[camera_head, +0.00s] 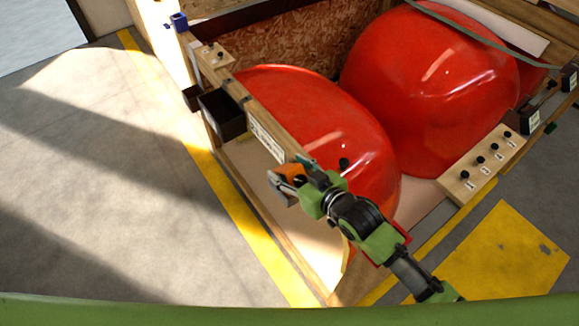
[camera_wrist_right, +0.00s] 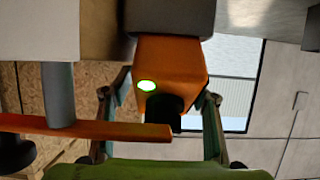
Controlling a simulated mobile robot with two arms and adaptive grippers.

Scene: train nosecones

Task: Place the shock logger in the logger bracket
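The shock logger is an orange box (camera_wrist_right: 170,72) with a lit green spot and a black knob. In the right wrist view it sits between the two fingers of my right gripper (camera_wrist_right: 168,100), which appear to touch its sides. In the head view the orange logger (camera_head: 292,171) shows at the tip of my right gripper (camera_head: 300,180), by the crate's left edge. A grey metal part (camera_wrist_right: 175,20), seemingly the logger bracket, lies against the logger's far end; how deep the logger sits in it is hidden. My left gripper is not in view.
Two large red nosecones (camera_head: 325,115) (camera_head: 430,85) fill the wooden crate. A black bin (camera_head: 222,113) hangs on its left side. A board with several numbered knobs (camera_head: 475,173) lies at right. An orange bar (camera_wrist_right: 90,126) crosses left of the gripper. Floor at left is clear.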

